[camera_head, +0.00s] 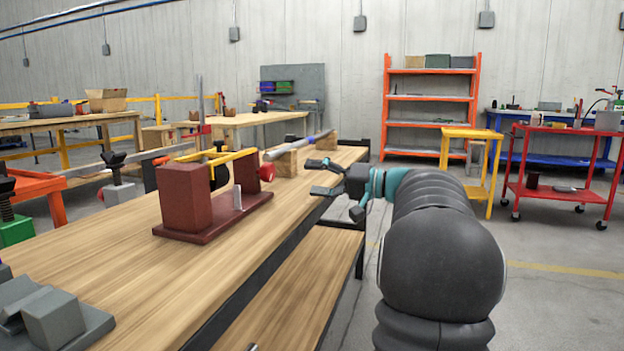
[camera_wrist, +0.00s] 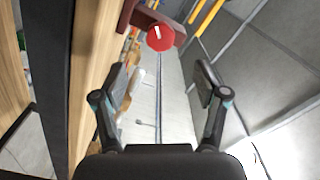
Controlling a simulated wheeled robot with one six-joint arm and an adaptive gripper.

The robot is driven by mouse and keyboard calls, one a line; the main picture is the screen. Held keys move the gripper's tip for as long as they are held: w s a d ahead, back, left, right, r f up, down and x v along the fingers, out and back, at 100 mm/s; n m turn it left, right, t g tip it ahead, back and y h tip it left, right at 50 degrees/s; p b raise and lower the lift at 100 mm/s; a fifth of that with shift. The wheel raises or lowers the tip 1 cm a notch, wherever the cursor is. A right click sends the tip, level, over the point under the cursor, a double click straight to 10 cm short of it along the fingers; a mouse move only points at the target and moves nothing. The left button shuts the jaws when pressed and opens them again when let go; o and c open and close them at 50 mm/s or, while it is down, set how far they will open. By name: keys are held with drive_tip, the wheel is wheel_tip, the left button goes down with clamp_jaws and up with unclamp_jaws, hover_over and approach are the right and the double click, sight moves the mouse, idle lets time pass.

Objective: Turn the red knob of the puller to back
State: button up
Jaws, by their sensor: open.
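The puller (camera_head: 185,205) stands on the wooden workbench, with dark red blocks on a dark red base and a yellow bar across the top. Its red knob (camera_head: 266,172) is at the end facing my gripper. In the wrist view the red knob (camera_wrist: 160,40) is a round disc with a short white mark, beyond the fingertips and roughly centred between them. My gripper (camera_head: 322,177) is open and empty, beside the bench's right edge and apart from the knob. Both fingers of the gripper (camera_wrist: 160,82) show spread wide in the wrist view.
The wooden workbench (camera_head: 130,275) runs along the left, with a grey metal block (camera_head: 60,318) at the near corner. A grey bar on wooden blocks (camera_head: 287,162) lies behind the puller. A yellow stand (camera_head: 472,150) and red cart (camera_head: 560,165) stand right. Open floor lies between.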

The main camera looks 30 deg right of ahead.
sight(272, 174)
drive_tip(key=w+a+m+p, duration=0.2)
drive_tip(key=w+m+p, duration=0.1)
drive_tip(key=m, duration=0.5)
drive_tip(key=w+a+m+p, duration=0.2)
drive_tip(key=m+p, duration=0.3)
drive_tip(key=m, duration=0.3)
drive_tip(key=w+a+m+p, duration=0.3)
drive_tip(key=w+m+p, duration=0.1)
drive_tip(key=m, duration=0.4)
drive_tip(key=shift+w+r, duration=0.1)
drive_tip(key=shift+w, duration=0.15)
drive_tip(key=c, duration=1.1)
